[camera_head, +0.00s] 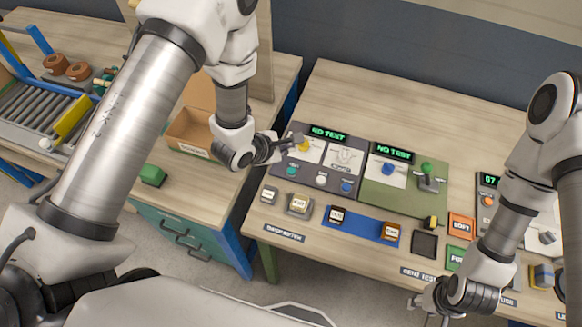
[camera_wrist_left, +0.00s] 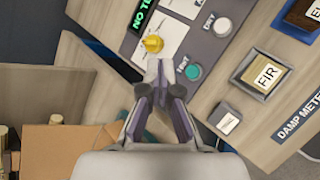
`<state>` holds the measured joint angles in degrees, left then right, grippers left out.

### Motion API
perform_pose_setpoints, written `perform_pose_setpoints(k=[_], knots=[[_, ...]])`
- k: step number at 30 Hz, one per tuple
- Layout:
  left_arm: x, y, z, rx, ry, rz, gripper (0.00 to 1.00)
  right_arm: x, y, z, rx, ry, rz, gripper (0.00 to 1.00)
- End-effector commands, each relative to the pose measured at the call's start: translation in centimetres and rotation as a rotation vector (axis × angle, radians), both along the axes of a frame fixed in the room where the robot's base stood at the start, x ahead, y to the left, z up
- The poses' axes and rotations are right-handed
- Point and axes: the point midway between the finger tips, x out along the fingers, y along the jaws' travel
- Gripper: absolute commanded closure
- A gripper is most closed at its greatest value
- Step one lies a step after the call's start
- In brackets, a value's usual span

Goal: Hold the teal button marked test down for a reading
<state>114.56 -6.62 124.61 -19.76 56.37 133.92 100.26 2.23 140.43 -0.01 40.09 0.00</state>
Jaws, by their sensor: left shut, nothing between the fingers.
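The teal button (camera_head: 291,170) sits on the grey meter panel (camera_head: 330,158), below a green display reading NO TEST. In the left wrist view the teal button (camera_wrist_left: 193,71) has a label beside it that looks like TEST. My left gripper (camera_head: 300,141) is shut and empty above the panel's far left part. In the left wrist view its fingertips (camera_wrist_left: 160,82) are left of the teal button, apart from it in the picture, just below a yellow piece (camera_wrist_left: 152,43). My right gripper (camera_head: 425,308) hangs at the table's front edge, too small to read.
A white button (camera_head: 321,180) and a blue button (camera_head: 346,187) are on the same panel. A green panel (camera_head: 400,185) stands to its right. Marked wood blocks (camera_head: 298,203) lie in front. An open cardboard box (camera_head: 188,133) is left, on another table.

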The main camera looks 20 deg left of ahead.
Motion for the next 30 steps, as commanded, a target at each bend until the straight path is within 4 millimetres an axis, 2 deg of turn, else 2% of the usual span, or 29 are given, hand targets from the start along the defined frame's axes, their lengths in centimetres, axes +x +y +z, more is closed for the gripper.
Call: perform_pose_setpoints(k=[7, 18, 24, 30], knots=[[0.0, 0.0, -1.8, 0.001, 0.0, -0.001, 1.0, 0.1, 0.0, -1.8, 0.0, -0.002, -0.001, 0.6], [0.0, 0.0, -7.2, 0.001, 0.0, 0.0, 1.0, 0.1, -0.1, -7.2, 0.0, -0.001, -0.001, 0.6], [0.0, -0.1, -8.7, 0.001, 0.001, -0.001, 1.0, 0.1, -0.1, -7.8, 0.0, -0.001, -0.001, 0.6], [0.1, -0.1, -8.8, 0.001, -0.001, -0.001, 1.0, 0.1, -0.1, -7.8, 0.0, -0.002, -0.001, 0.6]])
